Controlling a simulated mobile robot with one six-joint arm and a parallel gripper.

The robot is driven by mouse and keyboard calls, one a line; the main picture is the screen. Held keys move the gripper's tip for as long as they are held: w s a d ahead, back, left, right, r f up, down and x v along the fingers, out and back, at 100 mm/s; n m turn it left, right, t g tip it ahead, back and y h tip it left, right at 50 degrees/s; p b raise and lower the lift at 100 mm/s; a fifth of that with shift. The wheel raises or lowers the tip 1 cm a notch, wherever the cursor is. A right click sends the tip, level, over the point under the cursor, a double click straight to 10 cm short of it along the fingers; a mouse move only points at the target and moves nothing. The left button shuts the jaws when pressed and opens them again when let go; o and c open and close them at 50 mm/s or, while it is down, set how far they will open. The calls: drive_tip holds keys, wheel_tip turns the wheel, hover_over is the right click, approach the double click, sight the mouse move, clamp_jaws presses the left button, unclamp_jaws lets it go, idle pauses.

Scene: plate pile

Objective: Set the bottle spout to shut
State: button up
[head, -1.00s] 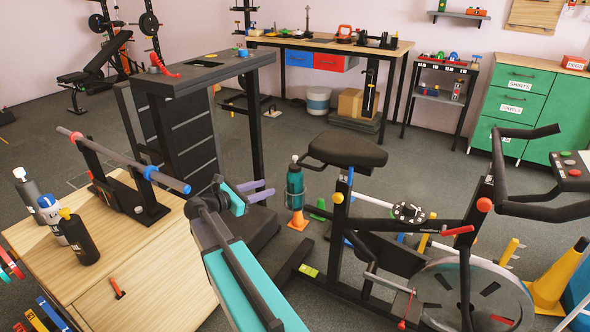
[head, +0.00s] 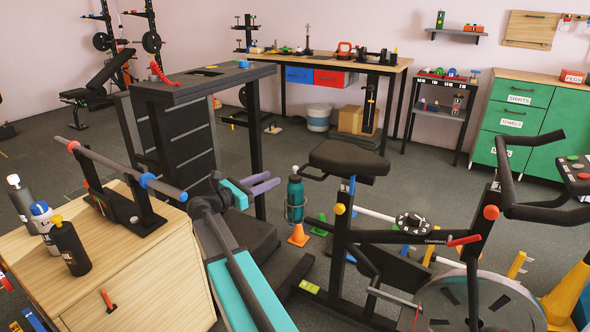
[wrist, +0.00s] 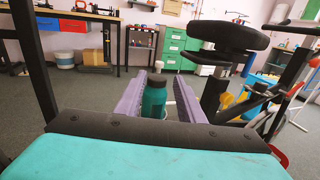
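A teal bottle (head: 295,194) with a dark cap stands upright in a wire holder on the exercise bike's frame. It also shows in the wrist view (wrist: 154,101), between my two purple fingers and beyond them. A small pale spout (wrist: 158,66) tops it; whether it is up or down is too small to tell. My gripper (head: 268,183) is open and empty, to the left of the bottle's upper part and apart from it. In the wrist view my gripper (wrist: 158,82) has a clear gap between its fingers.
The exercise bike's seat (head: 349,159) hangs close to the right of the bottle. An orange cone (head: 298,236) stands on the floor below it. A tall dark table (head: 205,78) stands behind my arm.

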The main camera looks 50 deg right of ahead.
sight(296, 167)
drive_tip(key=d+b, duration=0.1)
drive_tip(key=d, duration=0.3)
drive_tip(key=d+b, duration=0.1)
drive_tip(key=d, duration=0.3)
drive_tip(key=s+d, duration=0.1)
drive_tip(key=d, duration=0.4)
drive_tip(key=shift+d+b, duration=0.1)
drive_tip(key=shift+b, duration=0.3)
